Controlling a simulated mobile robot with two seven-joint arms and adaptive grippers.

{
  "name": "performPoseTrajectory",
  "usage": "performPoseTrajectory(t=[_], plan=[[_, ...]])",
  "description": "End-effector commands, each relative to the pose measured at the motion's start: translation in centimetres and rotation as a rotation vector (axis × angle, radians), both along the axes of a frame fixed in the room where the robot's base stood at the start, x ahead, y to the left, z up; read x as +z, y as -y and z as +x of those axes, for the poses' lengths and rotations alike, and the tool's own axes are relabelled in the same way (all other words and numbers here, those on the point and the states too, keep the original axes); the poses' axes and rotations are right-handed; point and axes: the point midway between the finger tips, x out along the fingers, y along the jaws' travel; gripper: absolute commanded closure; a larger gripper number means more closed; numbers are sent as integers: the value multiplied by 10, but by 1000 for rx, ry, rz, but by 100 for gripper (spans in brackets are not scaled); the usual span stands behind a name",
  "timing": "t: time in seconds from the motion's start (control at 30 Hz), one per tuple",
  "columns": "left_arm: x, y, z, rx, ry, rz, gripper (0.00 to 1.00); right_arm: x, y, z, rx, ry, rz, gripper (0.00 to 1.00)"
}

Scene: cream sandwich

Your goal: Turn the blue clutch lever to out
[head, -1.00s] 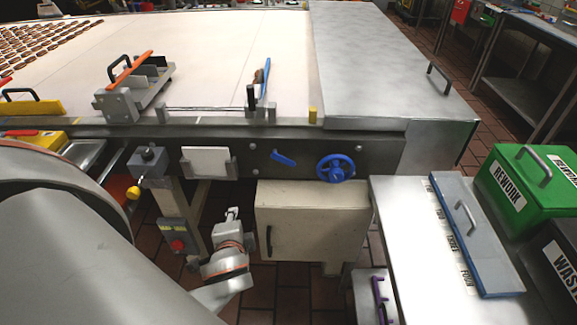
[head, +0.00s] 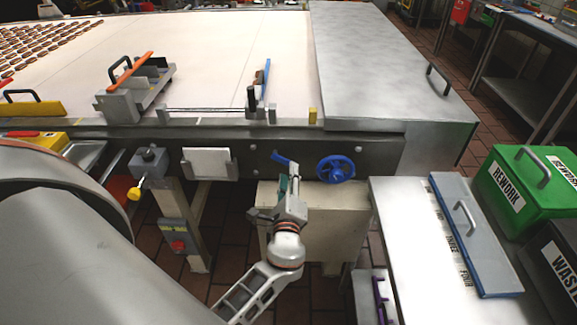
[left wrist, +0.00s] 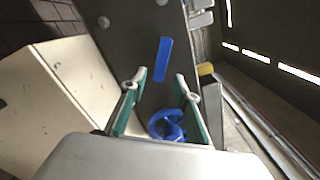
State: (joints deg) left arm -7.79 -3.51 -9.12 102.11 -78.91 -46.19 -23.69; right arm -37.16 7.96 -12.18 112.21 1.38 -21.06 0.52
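The blue clutch lever (head: 283,158) is a short bar on the dark side panel of the conveyor, sloping down to the right. In the left wrist view the lever (left wrist: 163,60) shows just beyond the fingertips, about in line with the gap between them. My left gripper (head: 290,182) is just below the lever in the head view, pointing up at the panel. In the left wrist view its two teal-lined fingers (left wrist: 160,77) are apart with nothing between them. I cannot tell whether a fingertip touches the lever. My right gripper is not in view.
A blue handwheel (head: 336,168) sits right of the lever; a white plate (head: 206,162) is to its left. A cream cabinet (head: 335,220) stands below. A steel table (head: 410,250) with a blue-grey lid is at the right, beside a green REWORK bin (head: 520,190).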

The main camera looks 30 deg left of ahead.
Motion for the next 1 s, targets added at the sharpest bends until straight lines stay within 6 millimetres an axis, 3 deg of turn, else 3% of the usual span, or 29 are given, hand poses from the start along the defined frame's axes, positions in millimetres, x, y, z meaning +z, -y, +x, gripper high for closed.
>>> performPoseTrajectory(t=[0.3, 0.63, 0.77, 1.0], plan=[[1, -20, 32, 1, 0, -1, 69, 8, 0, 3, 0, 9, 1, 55], [0, -22, 35, 1, 0, -3, 69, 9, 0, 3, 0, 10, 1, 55], [0, -22, 35, 1, 0, -3, 100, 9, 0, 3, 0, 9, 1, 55], [0, -22, 36, 2, -2, 0, 100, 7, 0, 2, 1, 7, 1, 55]])
